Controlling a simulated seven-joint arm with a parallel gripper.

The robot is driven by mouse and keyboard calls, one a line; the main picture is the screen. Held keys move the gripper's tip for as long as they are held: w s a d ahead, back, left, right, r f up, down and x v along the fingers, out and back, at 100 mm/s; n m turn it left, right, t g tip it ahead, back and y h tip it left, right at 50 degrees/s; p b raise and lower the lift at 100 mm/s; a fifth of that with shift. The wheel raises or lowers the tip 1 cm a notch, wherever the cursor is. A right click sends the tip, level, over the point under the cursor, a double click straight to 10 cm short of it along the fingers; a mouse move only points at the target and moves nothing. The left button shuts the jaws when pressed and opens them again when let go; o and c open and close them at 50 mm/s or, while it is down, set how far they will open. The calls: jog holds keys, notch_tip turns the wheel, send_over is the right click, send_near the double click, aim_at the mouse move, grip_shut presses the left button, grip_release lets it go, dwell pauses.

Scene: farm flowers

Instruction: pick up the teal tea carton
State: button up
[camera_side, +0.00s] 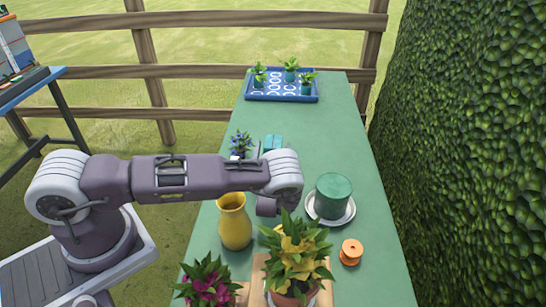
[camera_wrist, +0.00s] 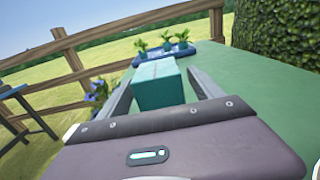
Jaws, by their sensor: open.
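The teal tea carton (camera_wrist: 158,90) is a box standing on the green table, with a lighter top. In the wrist view it sits between the two grey fingers of my gripper (camera_wrist: 160,77), one to its left and one to its right. The fingers are apart; I cannot tell whether either touches the carton. In the side view the carton (camera_side: 273,141) shows just behind my arm, its lower part hidden. My gripper is mostly hidden behind my arm there.
Blue flowers (camera_side: 241,143) stand just left of the carton. A blue tray (camera_side: 283,98) with potted plants is at the far end. A yellow vase (camera_side: 234,222), a green canister (camera_side: 333,194) on a white plate, an orange spool (camera_side: 351,251) and flowerpots are nearer.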

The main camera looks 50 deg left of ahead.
jog(key=shift+w+a, duration=0.2)
jog(key=shift+w, duration=0.05)
jog(key=c, duration=1.4)
